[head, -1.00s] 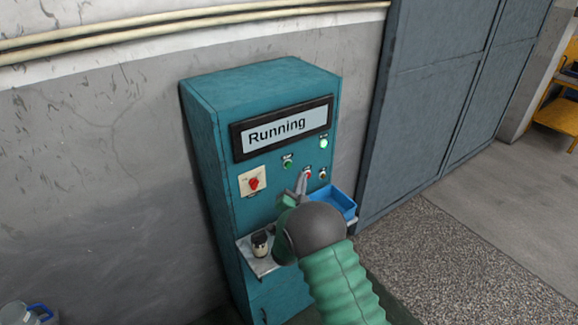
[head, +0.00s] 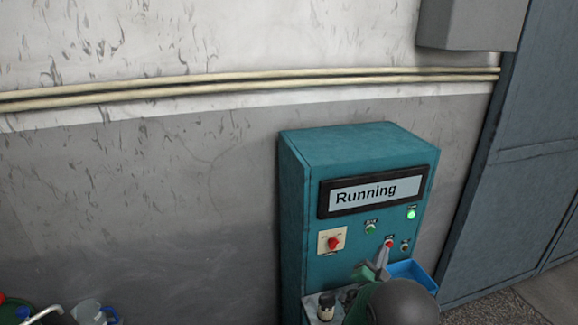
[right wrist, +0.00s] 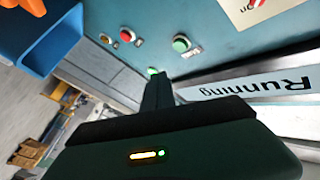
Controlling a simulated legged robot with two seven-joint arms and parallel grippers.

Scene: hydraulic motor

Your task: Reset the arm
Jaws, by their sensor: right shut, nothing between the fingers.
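The teal control cabinet (head: 300,200) stands against the wall in the head view. Its display (head: 366,190) reads "Running", and a green lamp (head: 411,214) is lit below it. A red knob (head: 333,244), a green button (head: 370,228) and a red button (head: 388,243) are on its front. My right gripper (head: 382,256) is shut and empty in front of the panel, just below the red button; I cannot tell whether it touches. The right wrist view shows the closed fingers (right wrist: 157,92) near the panel, with the red button (right wrist: 126,36) and green button (right wrist: 181,43) beyond. My left gripper is not in view.
A blue bin (head: 415,272) sits on the cabinet's shelf at the right, and a small dark jar (head: 326,307) at the left. Containers (head: 90,312) stand at the lower left. Pipes (head: 250,80) run along the wall. A grey-blue locker (head: 520,170) is at the right.

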